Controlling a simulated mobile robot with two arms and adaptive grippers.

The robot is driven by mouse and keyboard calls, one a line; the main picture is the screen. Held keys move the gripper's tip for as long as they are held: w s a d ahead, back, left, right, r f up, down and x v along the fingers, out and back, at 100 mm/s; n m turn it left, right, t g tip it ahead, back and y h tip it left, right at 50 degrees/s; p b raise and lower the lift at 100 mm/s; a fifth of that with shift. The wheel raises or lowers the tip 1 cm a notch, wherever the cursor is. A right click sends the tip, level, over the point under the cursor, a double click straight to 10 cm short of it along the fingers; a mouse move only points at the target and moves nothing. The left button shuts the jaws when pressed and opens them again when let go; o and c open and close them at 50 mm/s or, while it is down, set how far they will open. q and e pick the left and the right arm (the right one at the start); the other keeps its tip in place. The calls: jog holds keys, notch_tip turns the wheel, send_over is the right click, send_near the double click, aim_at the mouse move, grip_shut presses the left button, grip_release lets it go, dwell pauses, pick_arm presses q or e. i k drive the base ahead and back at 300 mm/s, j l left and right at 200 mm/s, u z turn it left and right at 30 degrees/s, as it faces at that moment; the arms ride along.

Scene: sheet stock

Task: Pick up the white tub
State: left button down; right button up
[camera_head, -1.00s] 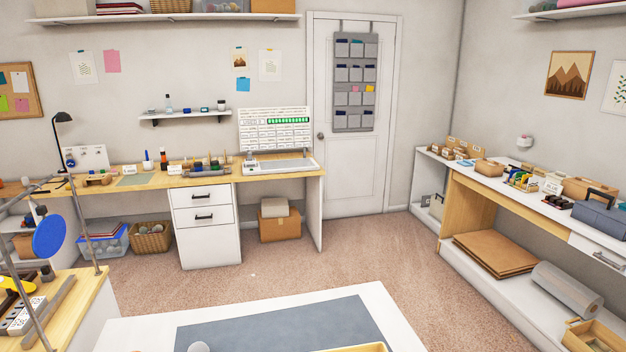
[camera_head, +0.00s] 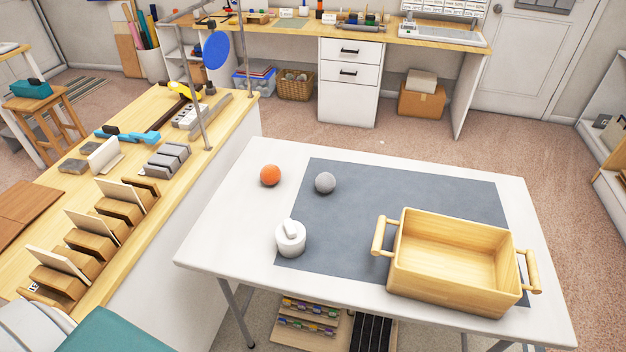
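The white tub (camera_head: 290,240) stands upright on the white table (camera_head: 225,228), at the left edge of the dark grey mat (camera_head: 345,231). It is a small round tub with a white piece on its top. Nothing holds it. Neither of my grippers shows in the head view.
An orange ball (camera_head: 270,175) and a grey ball (camera_head: 325,182) lie behind the tub. A wooden crate with two handles (camera_head: 447,283) stands on the mat to the right and looks empty. A wooden bench (camera_head: 120,235) with several blocks and tools lies to the left.

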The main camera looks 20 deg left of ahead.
aim_at(295, 253)
jog(key=j+u, duration=0.1)
jog(key=u, duration=0.7)
jog(key=i+l+u, duration=0.1)
